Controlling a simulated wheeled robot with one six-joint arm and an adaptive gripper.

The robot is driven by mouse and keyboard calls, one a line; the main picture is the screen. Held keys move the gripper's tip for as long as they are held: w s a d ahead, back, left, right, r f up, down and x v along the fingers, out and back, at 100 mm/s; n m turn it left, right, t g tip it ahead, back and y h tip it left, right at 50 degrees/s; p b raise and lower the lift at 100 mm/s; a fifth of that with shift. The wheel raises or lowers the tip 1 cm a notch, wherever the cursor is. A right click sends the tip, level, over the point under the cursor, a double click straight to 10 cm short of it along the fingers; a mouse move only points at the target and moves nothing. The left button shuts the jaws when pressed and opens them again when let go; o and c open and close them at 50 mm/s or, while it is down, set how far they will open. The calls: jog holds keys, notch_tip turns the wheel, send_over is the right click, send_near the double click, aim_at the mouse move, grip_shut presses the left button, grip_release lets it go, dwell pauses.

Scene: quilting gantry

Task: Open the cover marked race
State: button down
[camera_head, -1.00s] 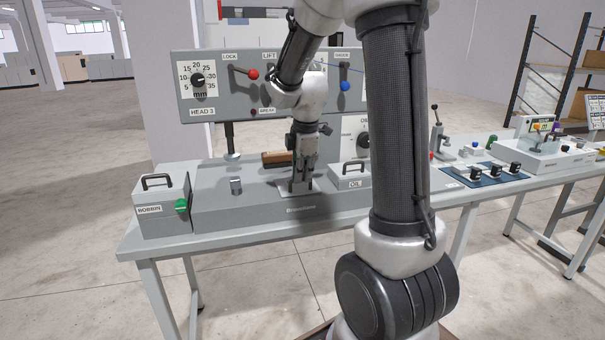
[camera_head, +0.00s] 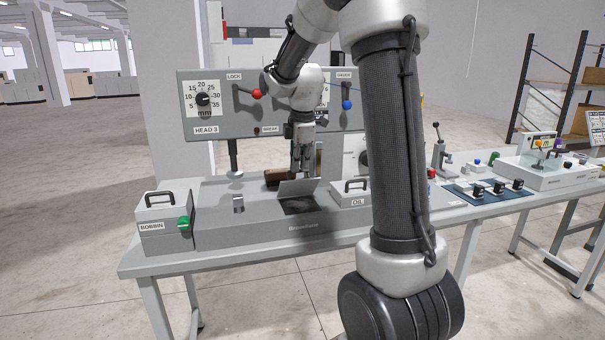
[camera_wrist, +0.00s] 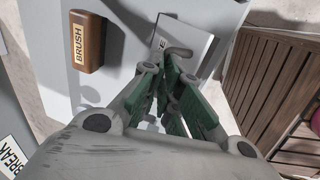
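A small grey hinged cover (camera_head: 297,187) in the machine bed is tilted up, with a dark opening (camera_head: 300,206) in front of it. No race marking is readable on it in the head view. My gripper (camera_head: 302,168) is at the cover's raised upper edge. In the wrist view, a pale plate (camera_wrist: 190,38) with a partly hidden label and a grey handle (camera_wrist: 178,52) lies just beyond my green-padded fingers (camera_wrist: 172,78). The fingers lie close together, but their grip on the handle is hidden.
A brown brush block (camera_head: 279,176) lies behind the opening; it also shows in the wrist view (camera_wrist: 88,42). The bobbin box (camera_head: 165,222) stands left and the oil lid (camera_head: 350,194) right. The head panel (camera_head: 222,112) with its levers rises behind.

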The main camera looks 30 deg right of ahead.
jog(key=shift+w+d+f, duration=0.2)
jog(key=shift+w+f, duration=0.05)
jog(key=shift+w, duration=0.45)
jog(key=shift+w+d+f, duration=0.15)
jog(key=shift+w+f, duration=0.1)
jog(key=shift+w, duration=0.5)
jog(key=c, duration=1.5)
grip_release()
jog(key=shift+c, duration=0.2)
